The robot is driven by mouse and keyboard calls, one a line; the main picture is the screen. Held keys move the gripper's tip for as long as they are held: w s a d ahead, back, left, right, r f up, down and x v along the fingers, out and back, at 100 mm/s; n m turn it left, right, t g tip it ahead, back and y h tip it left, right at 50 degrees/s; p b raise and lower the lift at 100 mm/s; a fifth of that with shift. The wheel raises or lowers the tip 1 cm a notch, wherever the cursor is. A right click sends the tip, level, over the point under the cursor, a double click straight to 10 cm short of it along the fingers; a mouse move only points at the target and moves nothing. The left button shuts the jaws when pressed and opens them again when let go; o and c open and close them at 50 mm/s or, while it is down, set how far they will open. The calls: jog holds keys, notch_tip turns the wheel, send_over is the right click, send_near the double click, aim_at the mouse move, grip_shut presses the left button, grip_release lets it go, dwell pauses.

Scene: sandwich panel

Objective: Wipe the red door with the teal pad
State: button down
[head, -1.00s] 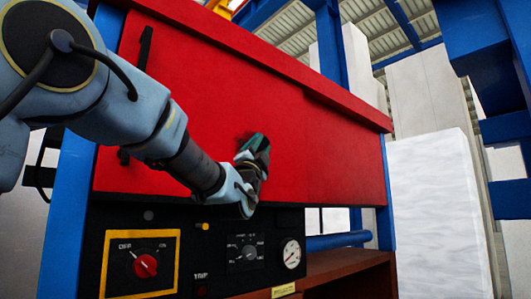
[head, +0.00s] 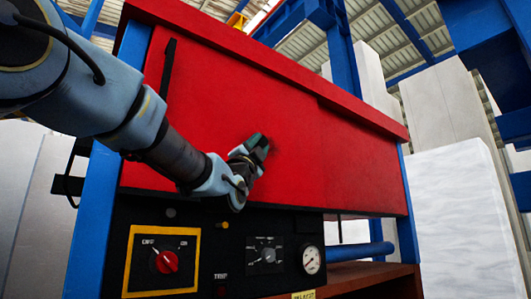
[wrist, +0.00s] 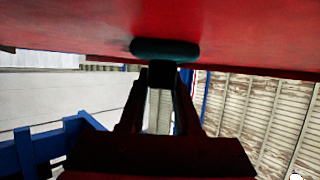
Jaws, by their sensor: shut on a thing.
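The red door (head: 330,150) fills the middle of the head view, and its surface spans the top of the wrist view (wrist: 70,25). The teal pad (head: 258,143) is at the door's lower middle, and in the wrist view (wrist: 165,49) it lies against or very close to the red surface. My gripper (head: 246,160) is shut on the pad's dark handle, with both fingers on it in the wrist view (wrist: 161,88). A faint darker patch shows on the door just right of the pad. Exact contact is hard to tell.
A black control panel with a red knob (head: 167,261), a small dial and a gauge (head: 311,259) sits below the door. A black door handle (head: 167,75) is at the upper left. Blue posts (head: 408,200) flank the door. White blocks (head: 450,170) stand at right.

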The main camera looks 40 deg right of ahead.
jog(key=shift+a+r, duration=0.1)
jog(key=shift+r, duration=0.8)
jog(key=shift+s+d, duration=0.15)
jog(key=shift+d, duration=1.7)
jog(key=shift+s+d+p, duration=0.15)
jog(key=shift+d+p, duration=0.85)
jog(key=shift+d, duration=2.7)
jog(key=s+b, duration=0.2)
jog(key=s, duration=0.4)
jog(key=shift+a+b, duration=0.2)
jog(key=shift+b, duration=0.2)
jog(key=shift+s, duration=0.1)
